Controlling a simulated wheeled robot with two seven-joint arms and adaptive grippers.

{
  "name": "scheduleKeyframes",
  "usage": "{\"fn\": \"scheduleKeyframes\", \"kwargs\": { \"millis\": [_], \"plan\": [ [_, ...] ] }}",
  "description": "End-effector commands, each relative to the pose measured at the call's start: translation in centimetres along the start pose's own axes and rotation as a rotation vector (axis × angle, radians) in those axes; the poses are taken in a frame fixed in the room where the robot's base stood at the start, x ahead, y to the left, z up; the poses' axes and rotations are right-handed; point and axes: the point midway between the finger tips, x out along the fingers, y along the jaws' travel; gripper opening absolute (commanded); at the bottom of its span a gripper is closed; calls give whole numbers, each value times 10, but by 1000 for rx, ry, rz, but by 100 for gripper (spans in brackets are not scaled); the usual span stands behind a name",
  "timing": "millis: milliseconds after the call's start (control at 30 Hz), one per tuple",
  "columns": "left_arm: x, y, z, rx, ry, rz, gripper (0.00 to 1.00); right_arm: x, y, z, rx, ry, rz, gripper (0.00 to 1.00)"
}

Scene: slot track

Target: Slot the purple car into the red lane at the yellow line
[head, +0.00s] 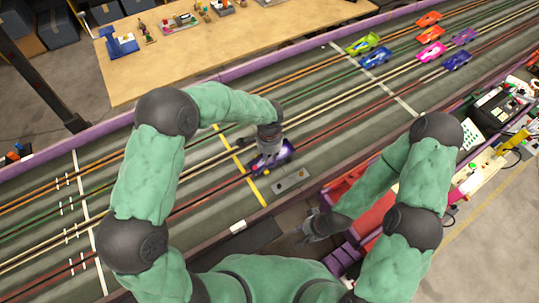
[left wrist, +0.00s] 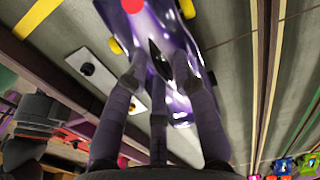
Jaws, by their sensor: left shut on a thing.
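The purple car (head: 284,157) is held by my left gripper (head: 270,150), low over the track at the red lane (head: 337,129), just right of the yellow line (head: 245,172). In the left wrist view the glossy purple car (left wrist: 189,68) fills the middle, with a red spot and yellow wheels. The left fingers (left wrist: 160,78) close on it, and the yellow line (left wrist: 36,17) shows at top left. Whether the car touches the track or sits in the slot is hidden. My right gripper (head: 311,228) hangs off the track's near edge, apart from the car; its jaws are unclear.
A grey plate (head: 291,181) with two dark spots lies near the car. A green car (head: 362,44), a blue car (head: 376,57) and several others stand on the far right lanes. A purple wall (head: 250,67) edges the far side; a wooden table (head: 190,52) stands beyond.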

Motion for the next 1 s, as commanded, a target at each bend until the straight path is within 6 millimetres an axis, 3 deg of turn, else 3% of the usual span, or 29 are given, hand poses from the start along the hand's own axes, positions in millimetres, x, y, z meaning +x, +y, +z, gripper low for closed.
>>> {"fn": "scheduleKeyframes", "kwargs": {
  "millis": [367,400,500,833,1000],
  "plan": [
    [8,0,0,0,1,0,0,5,2,0,0,0,0,40],
    [9,0,0,0,1,0,29,5,2,0,0,0,0,40],
    [8,0,0,0,1,-1,54,5,2,0,0,0,0,40],
    [8,0,0,0,0,0,54,5,2,0,0,0,0,40],
    [-6,-1,0,0,1,-3,54,5,2,0,0,0,0,40]
  ]
}}
